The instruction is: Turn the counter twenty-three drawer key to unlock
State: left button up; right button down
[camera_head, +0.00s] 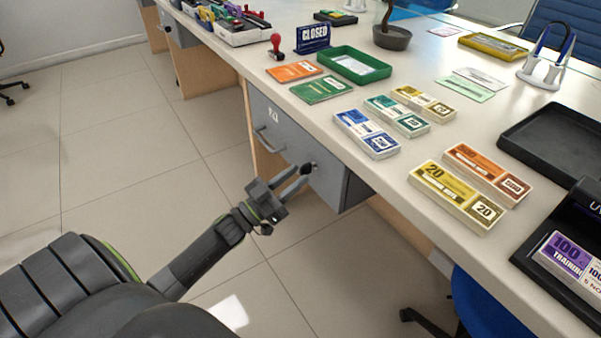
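A grey drawer (290,142) sits under the counter's front edge, with a bar handle (268,140) on its left part and a small pale label (273,114) that is hard to read. A small dark key (309,167) shows at the right side of the drawer front. My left gripper (304,174) reaches up from the lower left, its fingertips at the key. A gap shows between the fingers, but whether they touch or grip the key is too small to tell. The key's exact angle is unclear. My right gripper is out of view.
The counter edge (315,122) runs just above the drawer. Banknote bundles (367,133), a green tray (354,65), a red-handled stamp (283,62) and a closed sign (313,37) stand on top. A blue chair (490,305) is at lower right. The floor before the drawer is clear.

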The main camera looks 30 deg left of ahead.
aim_at(307, 169)
pick_arm(q)
jog(key=shift+x, duration=1.25)
grip_shut()
jog(key=shift+m, duration=0.3)
jog(key=m+g+h+p, duration=0.1)
jog(key=m+g, duration=0.1)
jog(key=m, duration=0.5)
jog(key=m+g+h+p, duration=0.1)
jog(key=m+g+h, duration=0.1)
jog(key=m, duration=0.5)
jog(key=m+g+h+p, duration=0.1)
jog(key=m+g, duration=0.3)
jog(key=m, duration=0.4)
jog(key=shift+a+r, duration=0.1)
jog(key=shift+a, duration=0.05)
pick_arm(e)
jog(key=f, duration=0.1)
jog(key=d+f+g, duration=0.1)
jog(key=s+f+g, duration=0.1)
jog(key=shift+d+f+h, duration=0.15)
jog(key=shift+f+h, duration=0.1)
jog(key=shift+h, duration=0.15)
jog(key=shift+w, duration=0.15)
